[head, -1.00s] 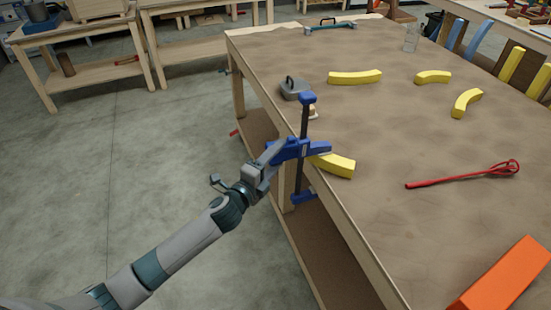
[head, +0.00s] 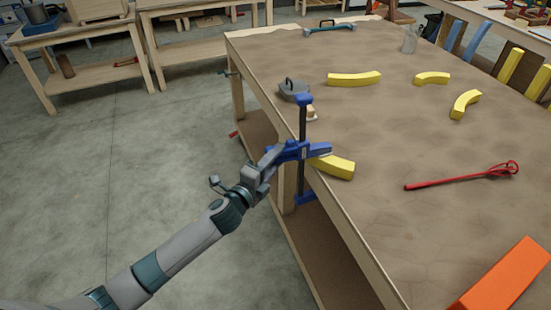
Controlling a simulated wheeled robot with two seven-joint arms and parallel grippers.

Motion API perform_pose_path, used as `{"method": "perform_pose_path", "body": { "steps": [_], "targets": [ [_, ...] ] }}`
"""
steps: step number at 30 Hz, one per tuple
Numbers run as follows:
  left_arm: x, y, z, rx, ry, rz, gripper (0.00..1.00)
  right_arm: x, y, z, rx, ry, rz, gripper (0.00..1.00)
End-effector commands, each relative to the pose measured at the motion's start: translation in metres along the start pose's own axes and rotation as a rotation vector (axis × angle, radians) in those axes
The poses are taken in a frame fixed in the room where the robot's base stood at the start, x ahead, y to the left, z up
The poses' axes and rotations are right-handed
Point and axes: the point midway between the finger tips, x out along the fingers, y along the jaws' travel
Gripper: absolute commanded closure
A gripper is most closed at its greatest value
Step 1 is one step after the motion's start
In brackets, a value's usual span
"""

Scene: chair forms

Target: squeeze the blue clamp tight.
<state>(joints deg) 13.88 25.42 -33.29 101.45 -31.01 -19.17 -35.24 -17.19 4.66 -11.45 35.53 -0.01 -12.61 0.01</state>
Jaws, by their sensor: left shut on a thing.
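The blue clamp (head: 303,150) stands upright at the left edge of the large table (head: 400,135). Its dark bar runs from a blue top end above the tabletop to a blue lower end below the edge. Its blue body reaches over a curved yellow piece (head: 335,168) that lies at the table edge. My left gripper (head: 272,157) is shut on the left side of the clamp's blue body, and its fingers partly hide the handle. Whether the clamp's jaw presses on the yellow piece I cannot tell. My right gripper is not in view.
Several other curved yellow pieces, such as this one (head: 354,78), lie farther back on the table. A grey block with a black handle (head: 294,90) is behind the clamp. A red tool (head: 460,177) and an orange block (head: 508,280) lie to the right. Open floor (head: 170,170) is at left.

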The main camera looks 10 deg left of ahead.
Motion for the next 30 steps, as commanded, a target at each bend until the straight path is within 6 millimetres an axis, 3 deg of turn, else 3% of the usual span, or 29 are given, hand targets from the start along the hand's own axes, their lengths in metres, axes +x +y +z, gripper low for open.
{"method": "perform_pose_path", "body": {
  "steps": [9,20,21,22,23,30],
  "targets": [
    [-0.008,-0.006,-0.003,0.031,-0.023,0.010,1.00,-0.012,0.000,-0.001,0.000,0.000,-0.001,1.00],
    [-0.010,-0.006,-0.003,0.040,-0.030,0.011,1.00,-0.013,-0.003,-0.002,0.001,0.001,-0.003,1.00],
    [-0.010,-0.006,-0.003,0.040,-0.030,0.011,0.55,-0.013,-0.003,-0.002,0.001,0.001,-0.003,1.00],
    [-0.010,-0.006,-0.003,0.040,-0.030,0.011,0.48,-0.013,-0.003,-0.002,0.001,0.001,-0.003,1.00],
    [-0.010,-0.006,-0.003,0.040,-0.030,0.011,0.44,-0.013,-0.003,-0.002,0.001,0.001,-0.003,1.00],
    [-0.009,-0.002,-0.003,0.040,-0.030,0.012,0.44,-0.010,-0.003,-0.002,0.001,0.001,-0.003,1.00]
  ]
}}
